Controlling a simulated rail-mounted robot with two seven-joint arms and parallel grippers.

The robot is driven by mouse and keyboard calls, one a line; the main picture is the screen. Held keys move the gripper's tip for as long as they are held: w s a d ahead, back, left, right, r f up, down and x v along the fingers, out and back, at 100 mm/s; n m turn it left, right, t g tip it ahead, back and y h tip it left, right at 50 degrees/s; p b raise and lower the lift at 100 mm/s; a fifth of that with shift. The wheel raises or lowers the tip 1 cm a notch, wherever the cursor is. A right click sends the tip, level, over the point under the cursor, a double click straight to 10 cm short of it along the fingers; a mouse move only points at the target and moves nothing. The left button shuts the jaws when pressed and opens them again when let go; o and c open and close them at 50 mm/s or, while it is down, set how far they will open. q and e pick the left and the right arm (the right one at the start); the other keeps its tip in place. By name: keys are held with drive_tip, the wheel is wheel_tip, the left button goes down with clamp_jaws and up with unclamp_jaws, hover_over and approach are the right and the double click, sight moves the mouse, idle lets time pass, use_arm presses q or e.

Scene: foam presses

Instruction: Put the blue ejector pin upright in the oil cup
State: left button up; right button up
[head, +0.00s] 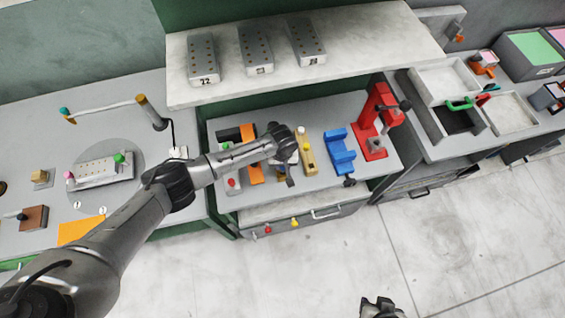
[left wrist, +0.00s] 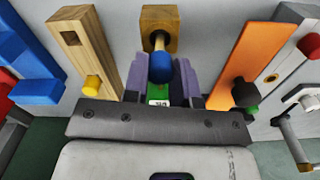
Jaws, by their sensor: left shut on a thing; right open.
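In the head view my left gripper (head: 289,176) is over the middle bench, and my arm hides part of what lies there. My right gripper (head: 381,307) is open and empty at the bottom edge.
A wooden block with a yellow pin (left wrist: 92,86) stands close on the left in the wrist view, and an orange block (left wrist: 250,62) on the right. In the head view a blue fixture (head: 340,151) and a red press (head: 378,122) stand to the right.

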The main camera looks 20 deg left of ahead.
use_arm(q)
drive_tip(key=shift+f+b, duration=0.45)
drive_tip(key=shift+f, duration=0.4)
drive_tip(key=shift+f+b, duration=0.35)
drive_tip(key=shift+f, duration=0.25)
drive_tip(key=o, duration=1)
wheel_tip(320, 180, up, 12)
drive_tip(key=shift+f+p, duration=0.1)
drive_tip(key=shift+p, duration=0.2)
drive_tip(key=shift+r, duration=1.05)
